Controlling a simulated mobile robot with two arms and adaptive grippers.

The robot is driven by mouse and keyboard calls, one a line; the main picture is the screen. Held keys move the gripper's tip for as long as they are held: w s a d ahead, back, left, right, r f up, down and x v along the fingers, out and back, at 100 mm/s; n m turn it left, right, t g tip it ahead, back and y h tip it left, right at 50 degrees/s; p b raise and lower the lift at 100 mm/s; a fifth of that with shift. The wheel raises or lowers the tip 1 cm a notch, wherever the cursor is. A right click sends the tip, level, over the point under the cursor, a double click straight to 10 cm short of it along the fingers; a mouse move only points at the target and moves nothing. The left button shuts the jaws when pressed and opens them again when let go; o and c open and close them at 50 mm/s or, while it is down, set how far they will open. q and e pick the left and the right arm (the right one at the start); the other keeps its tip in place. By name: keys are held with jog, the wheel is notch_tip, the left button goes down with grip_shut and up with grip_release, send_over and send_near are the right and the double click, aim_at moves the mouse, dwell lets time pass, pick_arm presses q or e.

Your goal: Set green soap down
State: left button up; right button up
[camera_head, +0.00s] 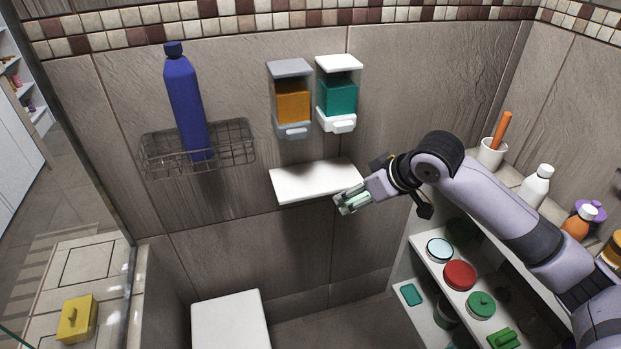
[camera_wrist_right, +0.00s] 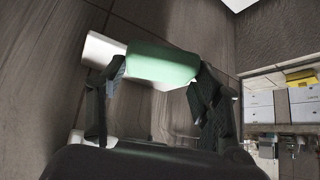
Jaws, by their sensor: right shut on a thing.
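My right gripper (camera_head: 352,200) reaches in from the right and is at the right front end of a white wall shelf (camera_head: 305,184). It is shut on the pale green soap (camera_wrist_right: 162,64), which sits between the two fingers in the right wrist view. The white shelf (camera_wrist_right: 101,50) shows partly behind the soap there. I cannot tell whether the soap touches the shelf. The top of the shelf looks bare. My left gripper does not show in either view.
Two dispensers, orange (camera_head: 292,102) and teal (camera_head: 338,95), hang above the shelf. A blue bottle (camera_head: 187,100) stands in a wire basket (camera_head: 235,142) at left. Round containers, such as a red one (camera_head: 460,275), fill a rack at lower right. A yellow box (camera_head: 77,319) sits lower left.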

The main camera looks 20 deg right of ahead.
jog(key=w+a+p, duration=0.1)
jog(key=w+a, duration=0.1)
jog(key=w, duration=0.3)
jog(key=w+a, duration=0.2)
jog(key=w, duration=0.3)
jog(key=w+a+p, duration=0.1)
jog(key=w+a, duration=0.2)
jog(key=w, duration=0.2)
jog(key=shift+r+p, duration=0.15)
jog(key=shift+p, duration=0.2)
jog(key=shift+w, duration=0.1)
notch_tip(320, 180, down, 3)
jog(key=shift+f+p, duration=0.1)
jog(key=shift+p, duration=0.35)
jog(key=shift+f, duration=0.25)
jog(key=shift+f, duration=0.1)
jog(key=o, duration=1.2)
